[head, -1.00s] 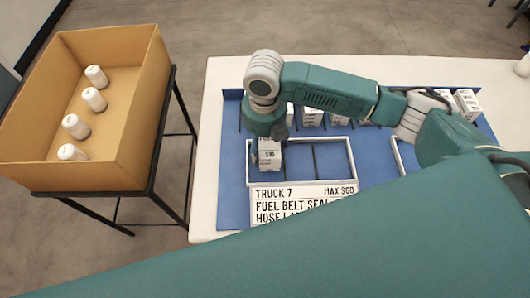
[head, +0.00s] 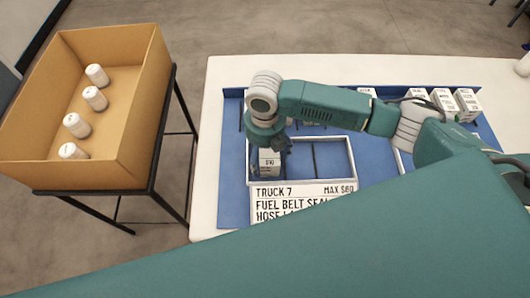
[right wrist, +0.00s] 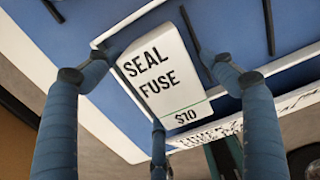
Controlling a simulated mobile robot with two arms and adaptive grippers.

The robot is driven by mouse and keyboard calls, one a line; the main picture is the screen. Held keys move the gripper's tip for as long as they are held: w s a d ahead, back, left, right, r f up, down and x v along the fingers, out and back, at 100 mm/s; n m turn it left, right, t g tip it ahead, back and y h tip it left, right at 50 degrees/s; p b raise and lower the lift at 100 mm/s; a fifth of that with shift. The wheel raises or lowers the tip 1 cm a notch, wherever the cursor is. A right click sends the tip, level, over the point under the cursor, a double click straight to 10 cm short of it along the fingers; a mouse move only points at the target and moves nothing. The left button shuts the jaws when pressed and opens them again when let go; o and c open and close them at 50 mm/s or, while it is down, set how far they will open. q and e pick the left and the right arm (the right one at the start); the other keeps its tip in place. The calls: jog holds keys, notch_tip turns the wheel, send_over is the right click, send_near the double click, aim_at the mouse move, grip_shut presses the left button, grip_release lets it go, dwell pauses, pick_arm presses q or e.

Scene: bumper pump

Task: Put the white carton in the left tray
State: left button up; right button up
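The white carton (head: 269,163), marked SEAL FUSE $10 in the right wrist view (right wrist: 165,72), stands in the left compartment of the white-framed left tray (head: 351,160). My right gripper (head: 268,150) is directly above and around it. In the right wrist view its blue fingers (right wrist: 150,62) are spread wide, with gaps between them and the carton. The gripper hides the carton's upper part in the head view. The tray's other compartment shows as empty. My left gripper is not in view.
Several white cartons (head: 443,100) stand along the back of the blue board (head: 233,200). A sign (head: 300,200) reading TRUCK 7, MAX $60 is in front of the tray. A cardboard box (head: 120,130) with several white bottles (head: 96,99) stands apart at left.

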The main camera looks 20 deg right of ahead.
aim_at(265, 151)
notch_tip(265, 151, up, 12)
jog(key=shift+r+b, duration=0.15)
jog(key=shift+b, duration=0.55)
dwell(0.4)
